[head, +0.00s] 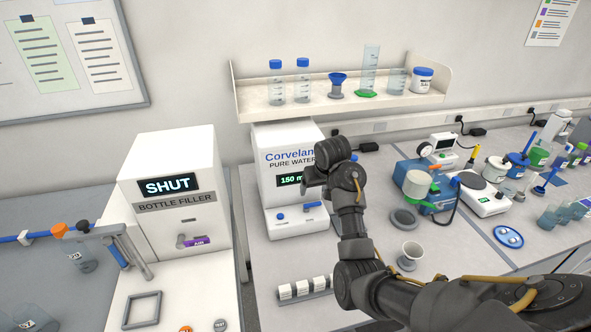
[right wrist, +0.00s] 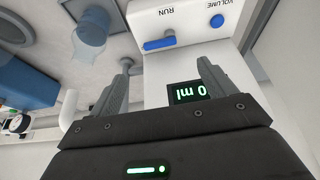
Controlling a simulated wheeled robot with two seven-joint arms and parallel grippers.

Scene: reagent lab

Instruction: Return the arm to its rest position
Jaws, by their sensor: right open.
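My right arm (head: 352,215) comes in from the lower right and stands raised in front of the white Corvelan pure water dispenser (head: 283,158). My right gripper (right wrist: 165,75) is open, with its two fingers apart and nothing between them. In the right wrist view the dispenser's front lies beyond the fingers, upside down, with its blue RUN control (right wrist: 160,45), blue VOLUME knob (right wrist: 217,20) and lit display (right wrist: 190,92). In the head view the arm partly hides the dispenser's right side and display. The gripper's fingertips are hard to make out there. My left gripper does not show.
A wall shelf (head: 300,112) with bottles and glassware runs above the dispenser. The bottle filler (head: 178,170), reading SHUT, stands left. A small pale cup (head: 410,256) and a white-block rack (head: 303,289) are near the arm. A blue device (head: 428,183) and a hotplate (head: 480,193) stand right.

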